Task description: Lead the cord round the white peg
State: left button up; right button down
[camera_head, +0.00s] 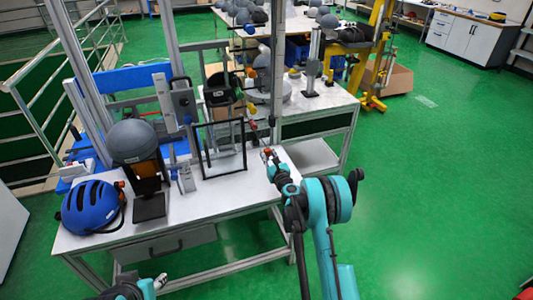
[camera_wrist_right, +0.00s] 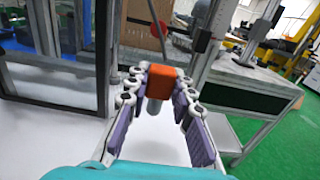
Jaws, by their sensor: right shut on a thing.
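My right gripper (camera_head: 268,155) is over the right end of the white-topped bench. In the right wrist view my right gripper (camera_wrist_right: 158,90) is shut on an orange block (camera_wrist_right: 161,85) with a grey cylindrical end below it. The grey cord (camera_wrist_right: 156,25) runs up from the block and out of the top of that view. In the head view the cord shows only as a thin dark line near the post. I cannot make out the white peg for certain. My left gripper (camera_head: 158,281) is low at the bottom left, its fingers small and unclear.
A black frame (camera_head: 221,147), a grey helmet (camera_head: 133,141) and a blue helmet (camera_head: 90,207) are on the bench (camera_head: 220,197). Its front strip is clear.

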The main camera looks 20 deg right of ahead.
jog(key=shift+s+r, duration=0.15)
jog(key=shift+s, duration=0.1)
jog(key=shift+r+p, duration=0.5)
jog(key=shift+r, duration=0.7)
jog(key=s+b, duration=0.1)
jog(key=s, duration=0.6)
jog(key=shift+s+d, duration=0.2)
jog(key=shift+d, duration=0.05)
jog(key=shift+r, duration=0.1)
